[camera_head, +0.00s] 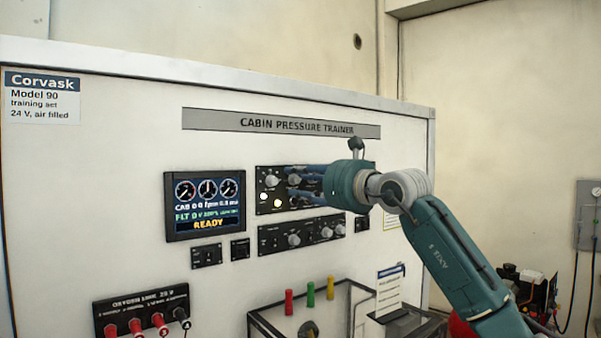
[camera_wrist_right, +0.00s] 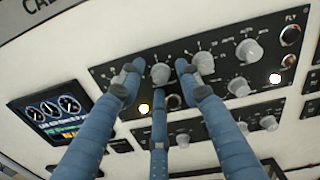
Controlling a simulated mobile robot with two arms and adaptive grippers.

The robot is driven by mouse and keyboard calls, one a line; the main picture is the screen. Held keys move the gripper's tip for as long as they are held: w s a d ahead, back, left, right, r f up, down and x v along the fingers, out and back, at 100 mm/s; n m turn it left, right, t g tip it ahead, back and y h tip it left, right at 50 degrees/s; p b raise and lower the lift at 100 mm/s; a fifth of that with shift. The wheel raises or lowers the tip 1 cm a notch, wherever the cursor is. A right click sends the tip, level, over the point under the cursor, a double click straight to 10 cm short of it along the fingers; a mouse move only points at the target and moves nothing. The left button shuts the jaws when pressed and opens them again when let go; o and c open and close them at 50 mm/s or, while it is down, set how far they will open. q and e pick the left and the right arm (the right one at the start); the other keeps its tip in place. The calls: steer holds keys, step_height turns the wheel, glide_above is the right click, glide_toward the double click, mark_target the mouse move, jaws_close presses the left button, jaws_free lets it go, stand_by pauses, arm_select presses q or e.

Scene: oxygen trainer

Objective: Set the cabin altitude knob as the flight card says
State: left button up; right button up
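The upper black control panel (camera_head: 262,206) has several grey knobs; it also shows in the wrist view (camera_wrist_right: 222,88). Their labels are too small to read, so I cannot tell which is the cabin altitude knob. My right gripper (camera_head: 292,184) is in front of this panel and hides part of it. In the wrist view its three blue fingers (camera_wrist_right: 159,82) are spread around one grey knob (camera_wrist_right: 160,73), with visible gaps at the sides. The right finger is close to a second knob (camera_wrist_right: 203,63). Two papers, a lower card (camera_head: 391,272) and one partly behind my arm (camera_head: 391,220), are unreadable.
The display (camera_head: 204,204) shows three dials and READY. A lower panel (camera_head: 268,240) with more knobs sits just below. Red, green and yellow posts (camera_head: 310,294) stand below that. A black box with red plugs (camera_head: 140,312) is at lower left.

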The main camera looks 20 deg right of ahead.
steer(key=shift+s+d, duration=0.1)
steer(key=shift+c, duration=0.8)
jaws_close()
arm_select(q)
steer(key=shift+s+a, duration=0.15)
steer(key=shift+s, duration=0.05)
steer(key=shift+f, duration=0.15)
arm_select(e)
steer(key=shift+f+m+b, duration=0.1)
steer(key=shift+m+b, duration=0.8)
steer(key=shift+b, duration=0.05)
steer(key=shift+m+b, duration=0.9)
steer(key=shift+m, duration=0.3)
arm_select(q)
steer(key=shift+f+b, duration=1.25)
steer(key=shift+f, duration=1.65)
arm_select(e)
steer(key=shift+r+m+t, duration=0.2)
steer(key=shift+m+t, duration=0.1)
steer(key=shift+m, duration=2)
